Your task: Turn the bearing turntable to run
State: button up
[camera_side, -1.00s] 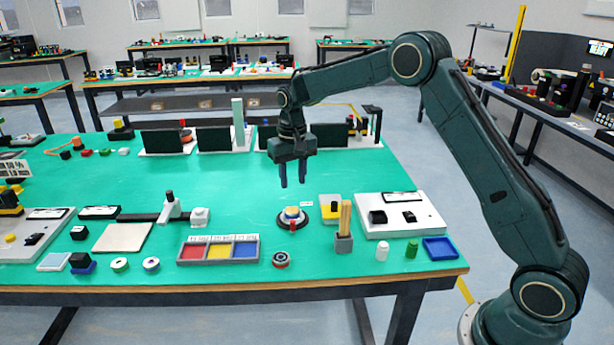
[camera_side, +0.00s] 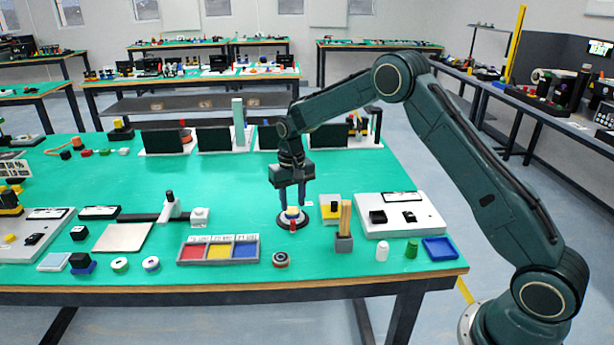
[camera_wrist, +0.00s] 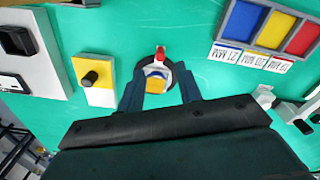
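The bearing turntable (camera_side: 293,219) is a small round unit with a dark base, a white ring, a blue and yellow top and a red mark on its near side. It also shows in the wrist view (camera_wrist: 157,80), between my fingers. My gripper (camera_side: 292,208) points straight down over it, its fingertips beside the turntable's top. In the wrist view my gripper (camera_wrist: 160,88) has its two fingers apart, one on each side of the turntable. I cannot tell whether they touch it. A small white label lies on the mat behind the turntable, partly hidden.
A yellow and white block with a black knob (camera_wrist: 90,78) and a wooden-stick holder (camera_side: 344,242) stand close on the right. A tray with red, yellow and blue compartments (camera_side: 218,262) lies to the left. A small round part (camera_side: 280,260) sits in front.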

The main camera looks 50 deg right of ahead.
aim_at(293, 222)
notch_tip(293, 222, down, 8)
jog(key=shift+r, duration=0.2)
dwell(0.3)
grip_shut()
